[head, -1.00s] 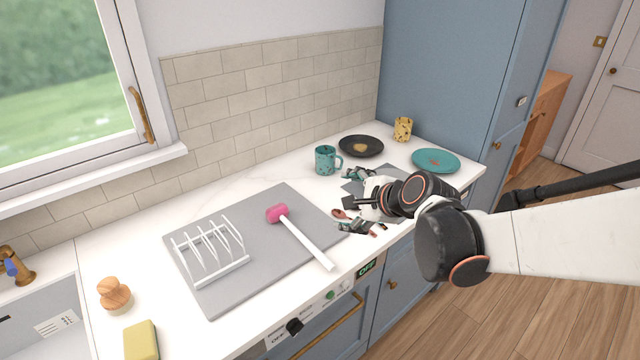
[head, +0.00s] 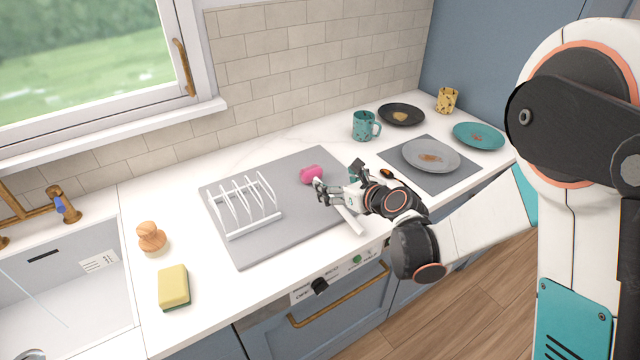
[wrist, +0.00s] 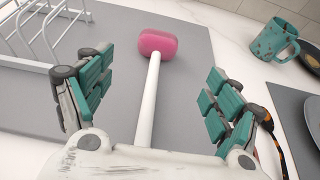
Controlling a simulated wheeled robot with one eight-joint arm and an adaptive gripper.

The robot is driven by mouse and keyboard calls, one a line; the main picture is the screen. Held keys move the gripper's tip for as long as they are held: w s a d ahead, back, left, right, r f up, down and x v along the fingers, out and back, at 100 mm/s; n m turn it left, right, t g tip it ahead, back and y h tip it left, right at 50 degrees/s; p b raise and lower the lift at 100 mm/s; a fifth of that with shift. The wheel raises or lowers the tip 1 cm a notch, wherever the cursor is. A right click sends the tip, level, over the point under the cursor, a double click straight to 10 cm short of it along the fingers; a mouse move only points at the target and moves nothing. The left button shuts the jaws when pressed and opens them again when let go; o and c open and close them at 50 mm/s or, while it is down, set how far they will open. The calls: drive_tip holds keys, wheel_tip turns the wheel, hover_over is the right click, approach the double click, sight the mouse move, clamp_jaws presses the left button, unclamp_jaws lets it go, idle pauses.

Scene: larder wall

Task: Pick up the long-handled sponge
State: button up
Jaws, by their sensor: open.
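The long-handled sponge has a pink head (head: 311,174) and a white handle (head: 348,220). It lies on the grey mat (head: 240,255), right of the white rack. In the wrist view the sponge (wrist: 157,45) points away from me, its handle running between my fingers toward the palm. My gripper (head: 338,188) is open over the handle, and its fingers hide part of it in the head view. In the wrist view my gripper (wrist: 155,95) has its teal-padded fingers spread on both sides of the handle, apart from it.
A white rack (head: 245,208) stands on the mat. A teal mug (head: 365,126), a grey plate (head: 431,155), a black plate (head: 402,115), a teal plate (head: 479,136) and a yellow cup (head: 447,100) are rightward. A wooden brush (head: 151,238) and yellow sponge (head: 174,286) lie near the sink.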

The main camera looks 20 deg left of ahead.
sight(315, 175)
drive_tip(key=b+x, duration=0.1)
drive_tip(key=x, duration=0.6)
drive_tip(key=shift+a+f, duration=0.1)
drive_tip(key=b+x, duration=0.2)
drive_tip(key=x, duration=0.2)
drive_tip(key=shift+a+f, duration=0.3)
drive_tip(key=shift+a, duration=0.05)
drive_tip(key=shift+w+a, duration=0.2)
drive_tip(key=shift+w, duration=0.1)
drive_tip(key=c, duration=1.2)
drive_tip(key=shift+r, duration=0.15)
drive_tip(key=shift+c, duration=0.3)
